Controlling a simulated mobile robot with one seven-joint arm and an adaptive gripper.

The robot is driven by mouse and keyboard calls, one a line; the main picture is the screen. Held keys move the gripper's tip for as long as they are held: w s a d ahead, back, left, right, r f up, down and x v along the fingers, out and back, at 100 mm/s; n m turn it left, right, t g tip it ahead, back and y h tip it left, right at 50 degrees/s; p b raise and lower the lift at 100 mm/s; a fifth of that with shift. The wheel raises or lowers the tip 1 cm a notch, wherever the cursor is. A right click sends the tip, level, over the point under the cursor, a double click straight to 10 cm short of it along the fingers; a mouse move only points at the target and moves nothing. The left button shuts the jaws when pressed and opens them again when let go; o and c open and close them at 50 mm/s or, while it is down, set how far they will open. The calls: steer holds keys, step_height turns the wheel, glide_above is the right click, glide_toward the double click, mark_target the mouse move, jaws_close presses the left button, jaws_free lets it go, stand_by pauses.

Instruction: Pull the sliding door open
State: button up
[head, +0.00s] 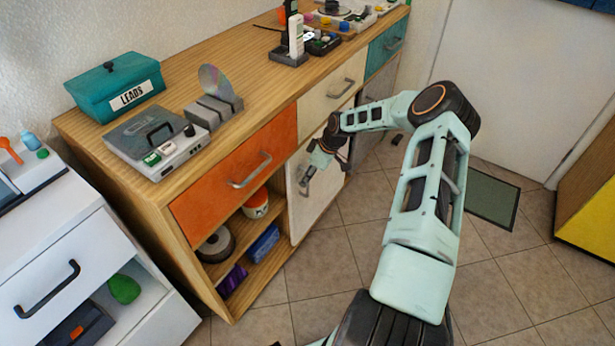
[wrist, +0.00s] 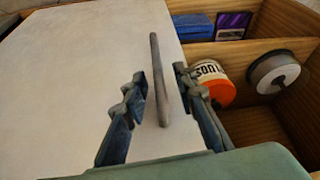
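The sliding door (head: 322,205) is a pale off-white panel low on the wooden cabinet, right of an open compartment. It fills the left of the wrist view (wrist: 70,75). Its handle is a grey bar (wrist: 158,75), partly hidden by my gripper in the head view. My gripper (head: 312,166) is at the door front, close to the handle. In the wrist view, my gripper (wrist: 160,85) is open, with one finger on each side of the bar. Gaps show between the bar and both fingers. I cannot tell how deep the bar sits between them.
The open compartment holds a white-and-orange tin (wrist: 213,82), a roll (wrist: 273,74) and a blue item (head: 263,243). An orange drawer (head: 225,180) with a handle is above it. A white drawer unit (head: 60,255) stands left. Tiled floor (head: 335,260) is clear before the door.

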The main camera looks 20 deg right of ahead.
steer(key=v, duration=1.2)
